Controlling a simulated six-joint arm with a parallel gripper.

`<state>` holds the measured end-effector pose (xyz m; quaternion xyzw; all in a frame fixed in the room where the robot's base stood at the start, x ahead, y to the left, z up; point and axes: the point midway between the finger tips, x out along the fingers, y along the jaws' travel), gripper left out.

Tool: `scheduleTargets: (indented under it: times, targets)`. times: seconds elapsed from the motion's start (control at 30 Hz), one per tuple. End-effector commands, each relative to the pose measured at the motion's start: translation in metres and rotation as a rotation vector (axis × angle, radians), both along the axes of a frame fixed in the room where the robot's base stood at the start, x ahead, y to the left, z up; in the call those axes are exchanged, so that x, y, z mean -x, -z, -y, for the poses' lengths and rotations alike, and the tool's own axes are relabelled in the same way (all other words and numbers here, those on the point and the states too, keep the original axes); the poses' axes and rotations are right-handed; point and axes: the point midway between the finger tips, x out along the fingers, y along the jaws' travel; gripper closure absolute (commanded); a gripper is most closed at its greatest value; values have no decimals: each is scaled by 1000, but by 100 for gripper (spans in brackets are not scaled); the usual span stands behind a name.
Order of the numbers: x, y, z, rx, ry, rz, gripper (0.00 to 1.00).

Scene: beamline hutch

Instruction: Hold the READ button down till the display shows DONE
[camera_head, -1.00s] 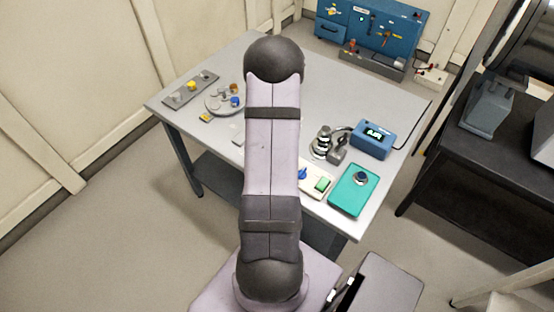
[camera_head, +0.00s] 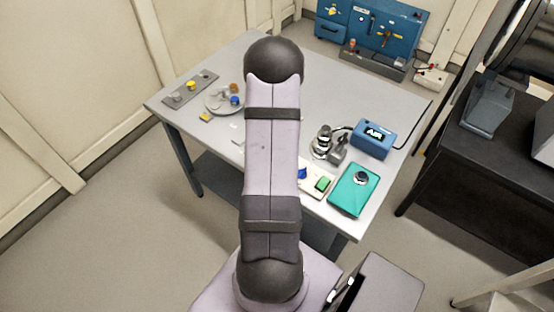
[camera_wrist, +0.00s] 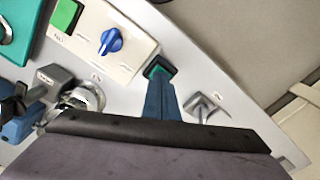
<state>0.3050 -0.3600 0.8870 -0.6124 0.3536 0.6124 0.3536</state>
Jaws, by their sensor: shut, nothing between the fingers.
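A green square button (camera_wrist: 67,14) sits on a cream control panel (camera_wrist: 138,50) in the wrist view, beside a blue knob (camera_wrist: 110,41). The label by the button is too small to read. In the head view the green button (camera_head: 322,184) shows just right of my arm.
A teal box (camera_head: 354,190) lies right of the panel. A metal stand (camera_head: 323,143) with a grey part stands behind it. A round tray (camera_head: 222,103) and a grey strip with knobs (camera_head: 190,91) lie at the left. The table's back middle is clear.

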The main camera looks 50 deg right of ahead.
Motion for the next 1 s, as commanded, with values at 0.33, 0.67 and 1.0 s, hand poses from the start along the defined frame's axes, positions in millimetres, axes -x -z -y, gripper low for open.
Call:
scheduleTargets:
  times: [0.33, 0.67, 1.0]
  targets:
    - [0, 5, 0, 0, 0, 0, 100]
    - [0, 10, 0, 0, 0, 0, 100]
    - [0, 9, 0, 0, 0, 0, 100]
